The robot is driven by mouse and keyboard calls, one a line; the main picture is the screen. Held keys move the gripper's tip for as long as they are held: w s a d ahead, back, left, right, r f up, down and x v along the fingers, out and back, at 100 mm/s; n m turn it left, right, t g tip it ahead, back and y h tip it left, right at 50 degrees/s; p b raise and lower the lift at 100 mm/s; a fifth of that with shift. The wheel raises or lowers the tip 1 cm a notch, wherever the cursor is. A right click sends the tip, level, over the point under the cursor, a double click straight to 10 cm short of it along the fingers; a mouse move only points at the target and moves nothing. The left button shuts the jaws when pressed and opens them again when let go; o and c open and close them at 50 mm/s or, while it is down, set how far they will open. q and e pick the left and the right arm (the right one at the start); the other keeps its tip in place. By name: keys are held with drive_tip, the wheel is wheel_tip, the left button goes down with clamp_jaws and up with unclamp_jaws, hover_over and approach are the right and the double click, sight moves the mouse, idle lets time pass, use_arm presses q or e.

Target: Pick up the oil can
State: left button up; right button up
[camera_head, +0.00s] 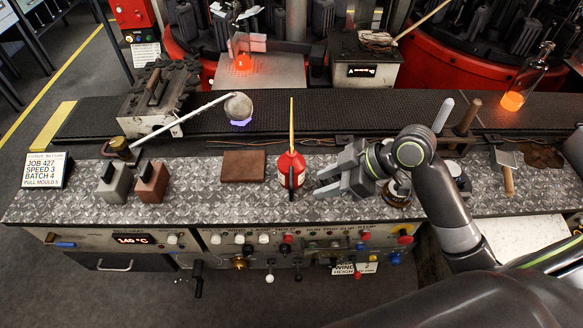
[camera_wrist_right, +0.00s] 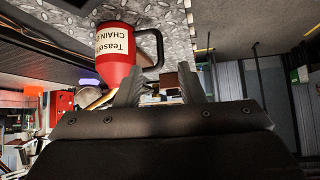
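The red oil can (camera_head: 291,172) stands upright on the patterned metal bench top, with a long thin yellowish spout pointing up. It also shows in the right wrist view (camera_wrist_right: 116,68), where it appears upside down with a cream label and a black handle. My right gripper (camera_head: 322,181) is just to the right of the can, with its fingers pointing left towards it. In the right wrist view the two fingers (camera_wrist_right: 160,84) are apart with nothing held between them, and the can is beyond the left finger. My left gripper is not in view.
A brown flat block (camera_head: 243,166) lies left of the can. A dark conveyor (camera_head: 330,116) runs behind. A wooden-handled tool (camera_head: 508,179) lies to the right. Knobs and levers line the front panel.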

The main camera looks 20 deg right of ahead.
approach(286, 204)
drive_tip(key=a, duration=0.1)
drive_tip(key=w+a, duration=0.1)
drive_tip(key=shift+w+a+f+p, duration=0.1)
drive_tip(key=shift+w+a+p, duration=0.15)
drive_tip(key=shift+a+p, duration=0.15)
drive_tip(key=shift+w+a+f, duration=0.2)
drive_tip(key=shift+a+f, duration=0.1)
drive_tip(key=shift+a, duration=0.05)
drive_tip(key=p+x, duration=0.1)
drive_tip(key=x, duration=0.2)
drive_tip(key=shift+a+f, duration=0.1)
drive_tip(key=shift+a, duration=0.05)
drive_tip(key=shift+w+a+f+p, duration=0.2)
drive_tip(key=shift+a+f+p, duration=0.05)
drive_tip(key=shift+f+p, duration=0.1)
drive_tip(key=shift+r, duration=0.1)
clamp_jaws()
